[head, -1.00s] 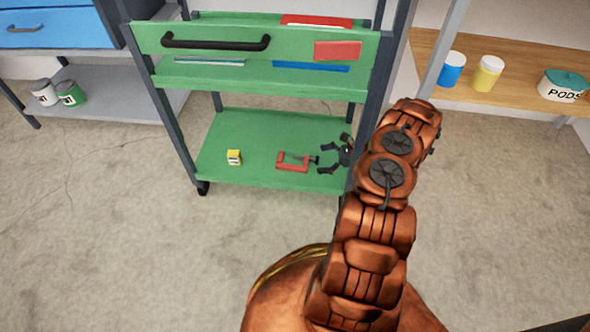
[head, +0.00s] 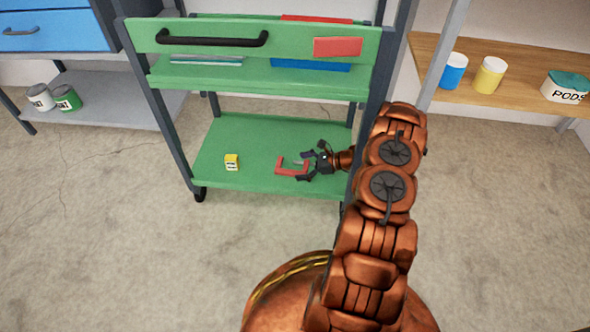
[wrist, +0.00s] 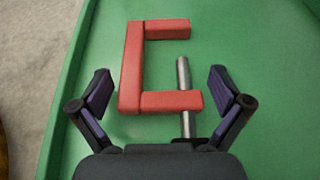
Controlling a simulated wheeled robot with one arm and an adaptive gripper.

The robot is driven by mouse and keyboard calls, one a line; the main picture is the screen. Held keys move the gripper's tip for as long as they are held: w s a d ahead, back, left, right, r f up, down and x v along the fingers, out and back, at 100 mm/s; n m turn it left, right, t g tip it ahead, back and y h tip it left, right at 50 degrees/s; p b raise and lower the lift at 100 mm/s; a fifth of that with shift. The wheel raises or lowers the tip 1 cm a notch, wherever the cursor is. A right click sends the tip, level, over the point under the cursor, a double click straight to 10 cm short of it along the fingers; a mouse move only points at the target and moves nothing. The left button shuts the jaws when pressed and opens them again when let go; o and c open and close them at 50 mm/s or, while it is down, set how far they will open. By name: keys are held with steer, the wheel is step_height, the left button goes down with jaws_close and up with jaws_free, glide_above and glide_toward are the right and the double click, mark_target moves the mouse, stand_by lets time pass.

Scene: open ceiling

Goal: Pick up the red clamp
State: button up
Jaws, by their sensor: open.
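The red clamp (head: 281,167) lies flat on the lower green shelf (head: 215,180) of the cart. In the wrist view the clamp (wrist: 131,70) is a C-shaped red frame with a grey metal screw, its opening to the right. My gripper (head: 303,164) has reached in over the lower shelf from the right and is at the clamp's right side. In the wrist view my open gripper (wrist: 162,85) has one finger on each side of the clamp's lower part and screw. The fingers look apart from the clamp. The screw's near end is partly hidden by my gripper.
A side shelf (head: 480,100) holds jars and a pot.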

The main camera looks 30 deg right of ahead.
steer(key=c, duration=1.3)
steer(key=shift+o, duration=0.2)
steer(key=shift+r, duration=0.1)
